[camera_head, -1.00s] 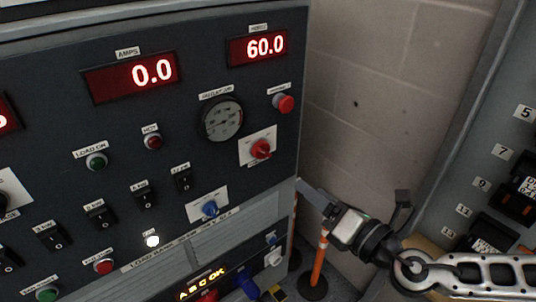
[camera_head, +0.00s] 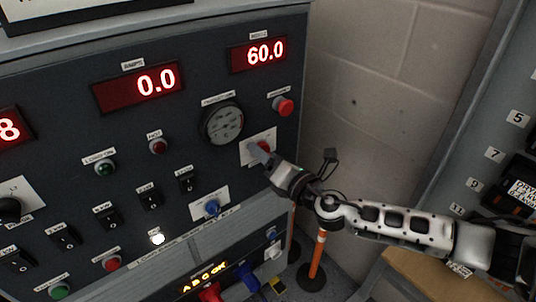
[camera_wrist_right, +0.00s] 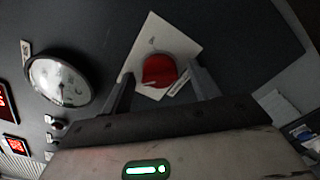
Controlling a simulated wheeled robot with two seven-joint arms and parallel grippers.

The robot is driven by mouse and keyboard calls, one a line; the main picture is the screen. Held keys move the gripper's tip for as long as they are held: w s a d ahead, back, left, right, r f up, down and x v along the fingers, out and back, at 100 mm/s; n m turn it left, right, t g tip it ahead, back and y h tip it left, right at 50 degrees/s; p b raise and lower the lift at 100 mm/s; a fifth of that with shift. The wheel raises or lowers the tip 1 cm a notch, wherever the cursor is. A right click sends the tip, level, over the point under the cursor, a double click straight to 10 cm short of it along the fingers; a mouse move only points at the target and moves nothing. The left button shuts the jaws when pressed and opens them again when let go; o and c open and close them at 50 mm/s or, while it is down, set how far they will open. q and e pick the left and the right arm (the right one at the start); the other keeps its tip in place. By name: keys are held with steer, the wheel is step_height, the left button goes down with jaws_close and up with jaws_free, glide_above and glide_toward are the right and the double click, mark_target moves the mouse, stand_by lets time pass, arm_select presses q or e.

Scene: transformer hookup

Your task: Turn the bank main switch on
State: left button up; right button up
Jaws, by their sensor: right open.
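The red rotary switch knob (camera_wrist_right: 158,71) sits on a white square plate (camera_wrist_right: 178,42) on the dark panel. In the head view the red knob (camera_head: 264,145) is partly hidden behind my right gripper (camera_head: 262,155), below and right of the round gauge. In the right wrist view my right gripper (camera_wrist_right: 160,88) is open, with one finger on each side of the knob. I cannot tell whether the fingers touch it. The switch's label is too small to read. My left gripper is not in view.
Near the knob are the gauge (camera_head: 222,122), a red push button (camera_head: 283,106) above and a blue knob (camera_head: 211,207) on a white plate below. The AMPS display (camera_head: 138,86) reads 0.0. A block wall (camera_head: 400,100) and another panel (camera_head: 500,120) stand to the right.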

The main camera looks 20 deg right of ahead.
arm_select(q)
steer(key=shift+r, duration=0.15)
arm_select(e)
steer(key=c, duration=1)
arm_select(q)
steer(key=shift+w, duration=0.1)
arm_select(e)
steer(key=shift+m, duration=0.3)
arm_select(q)
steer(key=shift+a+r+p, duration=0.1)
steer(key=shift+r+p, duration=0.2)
steer(key=shift+p, duration=0.25)
arm_select(e)
steer(key=m, duration=1.7)
steer(key=shift+m, duration=0.3)
